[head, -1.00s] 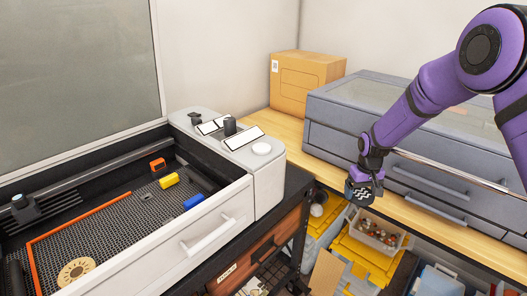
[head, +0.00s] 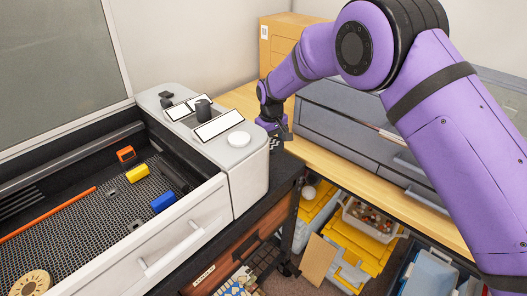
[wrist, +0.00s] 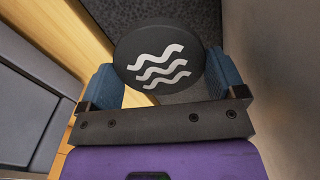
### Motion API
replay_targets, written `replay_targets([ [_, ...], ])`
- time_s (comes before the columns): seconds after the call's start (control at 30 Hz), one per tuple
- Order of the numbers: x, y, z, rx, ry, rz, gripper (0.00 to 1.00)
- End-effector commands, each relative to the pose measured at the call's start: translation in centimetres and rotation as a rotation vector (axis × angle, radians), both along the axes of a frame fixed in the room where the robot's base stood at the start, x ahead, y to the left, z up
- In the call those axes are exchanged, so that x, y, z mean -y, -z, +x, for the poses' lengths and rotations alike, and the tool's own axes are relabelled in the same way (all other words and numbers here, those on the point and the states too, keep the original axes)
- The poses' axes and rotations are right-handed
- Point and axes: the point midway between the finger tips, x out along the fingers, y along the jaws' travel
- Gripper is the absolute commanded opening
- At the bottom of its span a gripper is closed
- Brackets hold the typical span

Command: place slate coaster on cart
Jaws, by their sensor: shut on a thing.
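The slate coaster (wrist: 160,55) is a dark, round disc with white wavy lines. In the wrist view it sits between the two blue-padded fingers of my gripper (wrist: 162,72), which is shut on it. In the head view my gripper (head: 274,132) is beside the right end of the white machine, above the back of the black cart (head: 284,172). The coaster (head: 274,144) shows there only as a small dark patch with light marks, partly hidden by the gripper. I cannot tell how high it is above the cart top.
The white machine (head: 250,165) covers most of the cart, leaving a narrow black strip at its right end. A wooden bench (head: 330,165) with grey drawers (head: 350,130) and a cardboard box (head: 277,45) stands behind. Yellow bins (head: 360,250) are under it.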

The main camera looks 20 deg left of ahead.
Motion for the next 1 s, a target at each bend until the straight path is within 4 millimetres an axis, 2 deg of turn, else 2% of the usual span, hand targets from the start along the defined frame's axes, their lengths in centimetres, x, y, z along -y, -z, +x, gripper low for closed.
replay_targets([
  [0.1,0.0,2.2,-0.1,-0.002,0.0,-0.001,0.61],
  [0.33,0.0,4.2,0.0,-0.001,0.0,-0.001,0.61],
  [0.5,0.0,6.4,0.0,-0.001,0.001,-0.001,0.61],
  [0.9,0.0,7.1,0.0,0.0,0.001,0.0,0.61],
  [0.93,0.0,7.1,0.0,0.0,0.001,0.0,0.94],
  [0.97,0.0,7.0,0.0,0.0,0.001,0.0,1.0],
  [1.0,0.0,7.0,0.0,0.0,0.001,0.0,1.0],
])
